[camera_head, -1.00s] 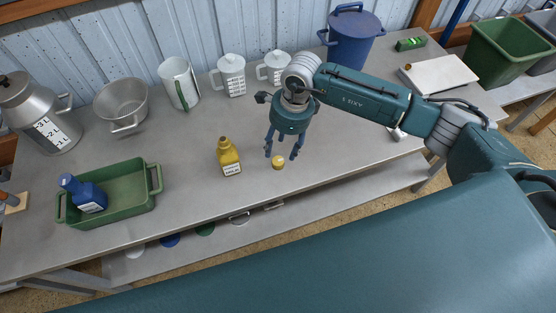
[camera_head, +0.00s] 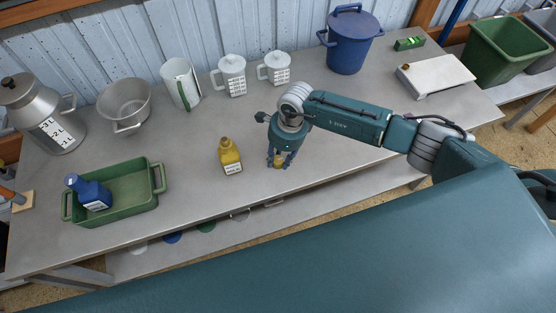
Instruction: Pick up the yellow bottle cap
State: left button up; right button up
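The yellow bottle cap (camera_head: 278,163) is small and round and stands on the grey table near its front edge. My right gripper (camera_head: 278,160) points down over the cap, with its fingers on either side of it. The fingers partly hide the cap, and I cannot tell whether they touch it. A yellow bottle (camera_head: 230,157) with a white label stands upright just left of the gripper. My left gripper is not in view.
A green tray (camera_head: 140,207) holding a blue bottle (camera_head: 91,192) sits at the left. Cups (camera_head: 232,76), a jug (camera_head: 181,84), a strainer (camera_head: 126,103), a metal can (camera_head: 40,115) and a blue bucket (camera_head: 350,42) line the back. The table's middle (camera_head: 190,140) is clear.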

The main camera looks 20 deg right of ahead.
aim_at(279, 160)
jog(key=shift+c, duration=1.4)
jog(key=shift+r, duration=0.15)
jog(key=shift+w+r, duration=0.1)
jog(key=shift+r, duration=0.1)
notch_tip(279, 160, up, 19)
jog(key=b, duration=0.4)
jog(key=shift+r, duration=0.2)
